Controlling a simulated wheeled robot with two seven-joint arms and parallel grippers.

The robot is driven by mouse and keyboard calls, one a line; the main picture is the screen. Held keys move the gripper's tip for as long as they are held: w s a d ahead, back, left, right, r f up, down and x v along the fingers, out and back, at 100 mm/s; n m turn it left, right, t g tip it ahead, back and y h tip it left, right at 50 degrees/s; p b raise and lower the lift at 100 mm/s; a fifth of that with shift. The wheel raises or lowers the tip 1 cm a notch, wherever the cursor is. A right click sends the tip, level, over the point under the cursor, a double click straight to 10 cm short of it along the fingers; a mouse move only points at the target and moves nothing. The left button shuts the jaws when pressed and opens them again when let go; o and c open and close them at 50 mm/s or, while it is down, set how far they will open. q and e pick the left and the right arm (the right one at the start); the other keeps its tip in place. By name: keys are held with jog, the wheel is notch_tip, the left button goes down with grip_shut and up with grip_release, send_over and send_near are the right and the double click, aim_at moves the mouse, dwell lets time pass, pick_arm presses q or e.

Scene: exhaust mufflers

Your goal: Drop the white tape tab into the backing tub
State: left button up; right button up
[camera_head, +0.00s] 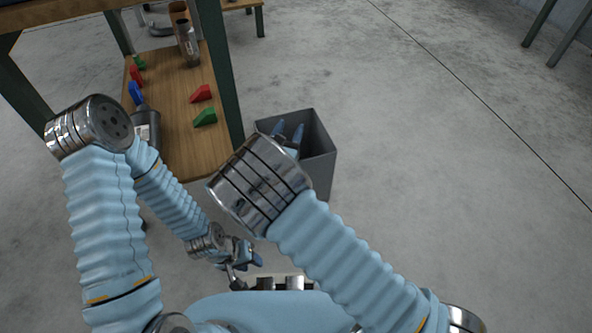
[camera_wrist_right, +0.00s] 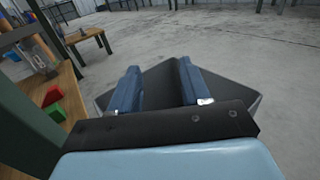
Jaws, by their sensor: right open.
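The grey open-topped tub (camera_head: 322,160) stands on the floor beside the workbench; it also shows behind the fingers in the right wrist view (camera_wrist_right: 158,78). My right gripper (camera_head: 289,133) is over the tub's opening. In the right wrist view its two blue fingers (camera_wrist_right: 160,82) stand apart with nothing visible between them. A small whitish patch shows at the near end of the right-hand finger; I cannot tell whether it is the tape tab. I see no tab elsewhere. My left gripper (camera_head: 246,266) is low near my body; its jaws are too small to read.
A wooden shelf (camera_head: 180,105) with green legs is left of the tub. It holds red (camera_head: 201,93) and green (camera_head: 205,118) wedges, blue-handled items and metal muffler parts (camera_head: 188,45).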

jog(key=p+v, duration=0.2)
jog(key=v, duration=1.2)
